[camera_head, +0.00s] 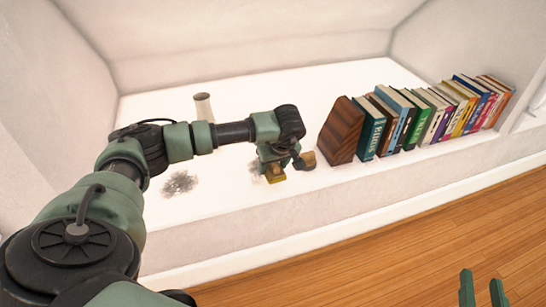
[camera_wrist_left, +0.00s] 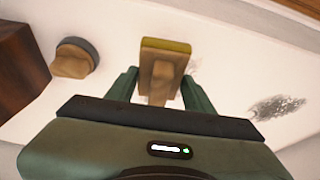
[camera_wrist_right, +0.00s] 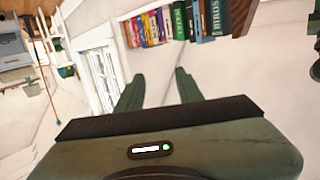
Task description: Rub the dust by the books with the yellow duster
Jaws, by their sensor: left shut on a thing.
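My left gripper (camera_head: 279,163) is shut on the wooden handle of the yellow duster (camera_wrist_left: 167,46). In the head view the yellow duster (camera_head: 275,176) is low over or on the white ledge; I cannot tell if it touches. A second dust patch (camera_head: 180,183) lies farther left. The books (camera_head: 430,115) stand in a row on the right. My right gripper (camera_head: 483,291) is open and empty, off the ledge.
A dark wooden bookend (camera_head: 341,130) stands at the left end of the books. A second duster, with a grey pad (camera_wrist_left: 80,46), lies between it and the yellow duster. A pale cylinder (camera_head: 203,106) stands farther back. The back of the ledge is mostly clear.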

